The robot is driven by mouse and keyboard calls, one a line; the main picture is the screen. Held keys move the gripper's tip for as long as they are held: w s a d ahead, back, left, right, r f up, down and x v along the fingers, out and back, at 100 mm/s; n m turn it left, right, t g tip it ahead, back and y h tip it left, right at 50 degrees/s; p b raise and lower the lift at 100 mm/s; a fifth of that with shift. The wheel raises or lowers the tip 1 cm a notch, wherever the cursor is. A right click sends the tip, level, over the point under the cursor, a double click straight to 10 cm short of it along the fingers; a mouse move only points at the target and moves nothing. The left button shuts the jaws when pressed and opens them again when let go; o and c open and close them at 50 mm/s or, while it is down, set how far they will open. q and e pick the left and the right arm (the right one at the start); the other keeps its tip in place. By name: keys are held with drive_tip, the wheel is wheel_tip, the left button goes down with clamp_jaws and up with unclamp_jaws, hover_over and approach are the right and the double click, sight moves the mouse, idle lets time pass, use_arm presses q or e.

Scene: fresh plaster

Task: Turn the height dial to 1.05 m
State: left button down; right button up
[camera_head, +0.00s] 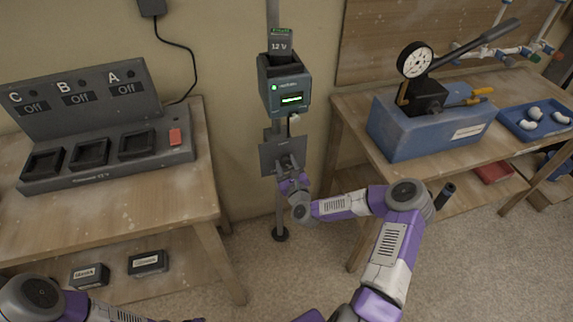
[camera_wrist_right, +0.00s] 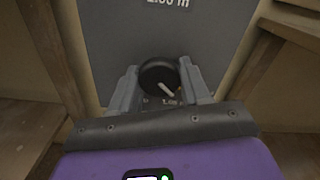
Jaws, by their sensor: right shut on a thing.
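The height dial (camera_wrist_right: 157,74) is a round black knob with a pale pointer mark, on a dark grey panel. In the right wrist view its pointer slants to the lower right. My right gripper (camera_wrist_right: 159,68) is shut on the dial, one finger on each side. A height label above is cut off by the frame's top edge. A small label below the dial is partly legible. In the head view the panel (camera_head: 269,155) is on a grey post, and my right gripper (camera_head: 289,164) covers the dial. My left forearm shows at the bottom left; its gripper is out of view.
A grey box with a green display (camera_head: 284,88) sits above the panel. A left table (camera_head: 200,150) bears a device with three black bays (camera_head: 88,152). A right table (camera_head: 350,115) bears a blue box with a gauge (camera_head: 415,60). Floor shows between them.

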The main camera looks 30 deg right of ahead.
drive_tip(key=shift+d+f+m, duration=0.15)
drive_tip(key=shift+m, duration=1.15)
drive_tip(key=shift+f, duration=0.1)
drive_tip(key=o, duration=1)
drive_tip(key=shift+o, duration=0.2)
drive_tip(key=shift+s, duration=0.1)
drive_tip(key=p+v, duration=0.2)
drive_tip(key=v, duration=0.5)
drive_tip(key=shift+s, duration=0.25)
